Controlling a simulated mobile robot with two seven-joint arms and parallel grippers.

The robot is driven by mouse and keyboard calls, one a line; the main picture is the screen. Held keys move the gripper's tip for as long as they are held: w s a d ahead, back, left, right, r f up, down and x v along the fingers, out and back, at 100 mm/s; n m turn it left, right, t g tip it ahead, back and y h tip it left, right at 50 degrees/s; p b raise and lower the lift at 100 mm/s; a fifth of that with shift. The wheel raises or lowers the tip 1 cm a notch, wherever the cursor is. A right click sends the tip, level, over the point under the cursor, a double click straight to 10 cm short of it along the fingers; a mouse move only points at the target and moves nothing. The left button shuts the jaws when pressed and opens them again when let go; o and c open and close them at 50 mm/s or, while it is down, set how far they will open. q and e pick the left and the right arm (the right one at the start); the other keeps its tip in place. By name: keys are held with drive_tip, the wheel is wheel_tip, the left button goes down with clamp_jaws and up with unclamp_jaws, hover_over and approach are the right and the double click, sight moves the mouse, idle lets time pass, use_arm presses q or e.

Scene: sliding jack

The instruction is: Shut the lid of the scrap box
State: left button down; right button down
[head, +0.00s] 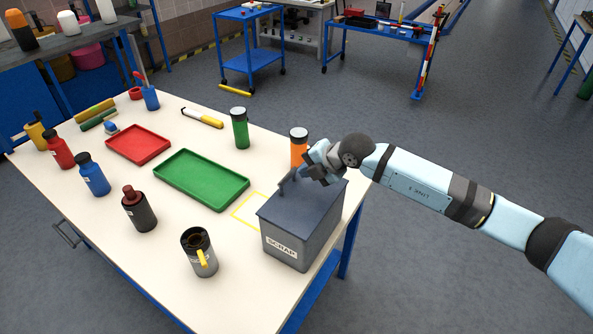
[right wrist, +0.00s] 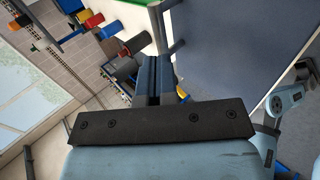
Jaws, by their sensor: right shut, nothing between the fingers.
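The grey scrap box (head: 288,246) stands near the right edge of the table, its SCRAP label facing the front. Its dark blue-grey lid (head: 300,207) lies across the top and looks flat or nearly flat; a small gap cannot be ruled out. My right gripper (head: 286,188) is shut and empty, at the far side of the lid and low over it. Whether it touches the lid is unclear. In the right wrist view the closed fingers (right wrist: 160,82) point away from the camera, beside a broad blue-grey surface. My left gripper is out of view.
An orange bottle (head: 299,148) stands just behind the box and my right gripper. A green tray (head: 201,178) and a green jar (head: 240,128) are farther left.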

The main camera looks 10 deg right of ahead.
sight(290, 176)
drive_tip(key=x, duration=0.4)
drive_tip(key=shift+p, duration=0.3)
drive_tip(key=shift+f, duration=0.1)
drive_tip(key=shift+a, duration=0.1)
drive_tip(key=shift+w+a+f, duration=0.2)
drive_tip(key=shift+w+f, duration=0.05)
drive_tip(key=shift+f, duration=0.2)
drive_tip(key=shift+s+g+h, duration=0.15)
drive_tip(key=shift+g+h, duration=0.15)
drive_tip(key=shift+f, duration=0.15)
